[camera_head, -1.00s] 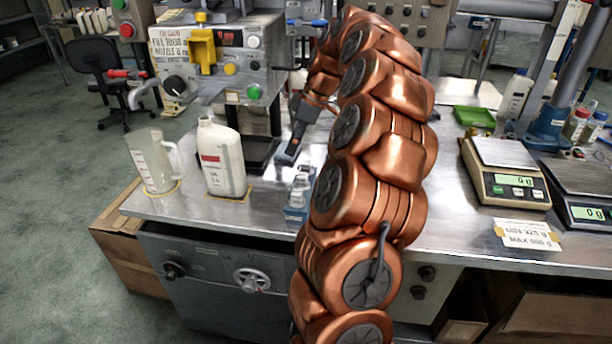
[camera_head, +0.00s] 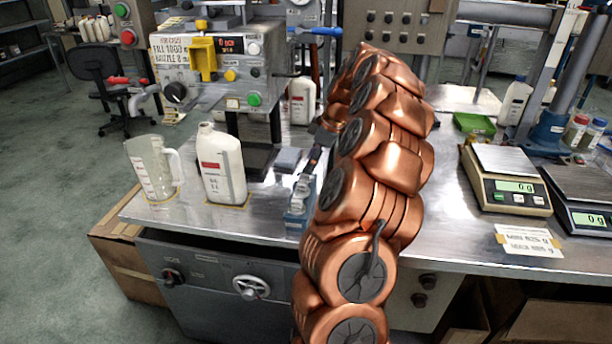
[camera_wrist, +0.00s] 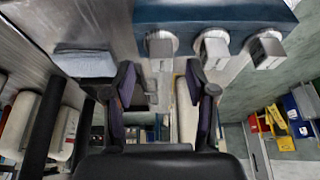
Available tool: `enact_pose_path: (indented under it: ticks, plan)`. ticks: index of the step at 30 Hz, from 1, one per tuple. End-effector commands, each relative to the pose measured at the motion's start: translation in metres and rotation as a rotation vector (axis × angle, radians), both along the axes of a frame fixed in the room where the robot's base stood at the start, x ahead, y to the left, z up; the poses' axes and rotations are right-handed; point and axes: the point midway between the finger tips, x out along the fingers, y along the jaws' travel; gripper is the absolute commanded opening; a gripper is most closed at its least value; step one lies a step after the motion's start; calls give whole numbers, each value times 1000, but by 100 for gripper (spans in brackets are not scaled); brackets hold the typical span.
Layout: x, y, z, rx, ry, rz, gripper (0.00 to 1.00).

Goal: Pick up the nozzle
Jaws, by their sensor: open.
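A blue rack (camera_head: 297,222) stands near the table's front edge, just left of my copper arm. It holds small pale nozzles (camera_head: 302,187). In the wrist view the blue rack (camera_wrist: 200,14) crosses the top, with three metal nozzles in a row: left (camera_wrist: 161,48), middle (camera_wrist: 213,48) and right (camera_wrist: 267,50). My gripper (camera_wrist: 162,82) is open, its two dark fingers apart with no nozzle between them. The left nozzle lines up with the gap, just above the fingertips in the picture. In the head view the gripper (camera_head: 314,158) is dark and partly hidden by my arm, above and behind the rack.
A clear jug (camera_head: 152,170) and a white bottle (camera_head: 221,165) stand left of the rack. A filling machine (camera_head: 215,65) is behind them. A grey block (camera_head: 288,160) lies close behind the rack. Scales (camera_head: 505,185) stand at the right.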

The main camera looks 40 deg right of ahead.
Motion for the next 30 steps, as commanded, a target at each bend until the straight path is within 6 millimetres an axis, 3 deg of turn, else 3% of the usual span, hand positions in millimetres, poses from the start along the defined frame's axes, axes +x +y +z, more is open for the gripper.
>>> enact_pose_path:
  ticks: [8, 16, 30]
  plan:
    - [11, 11, -29, 2, 3, 2, 56]
    - [13, 11, -32, -1, -1, 0, 55]
    - [12, 11, -32, 1, 1, 0, 6]
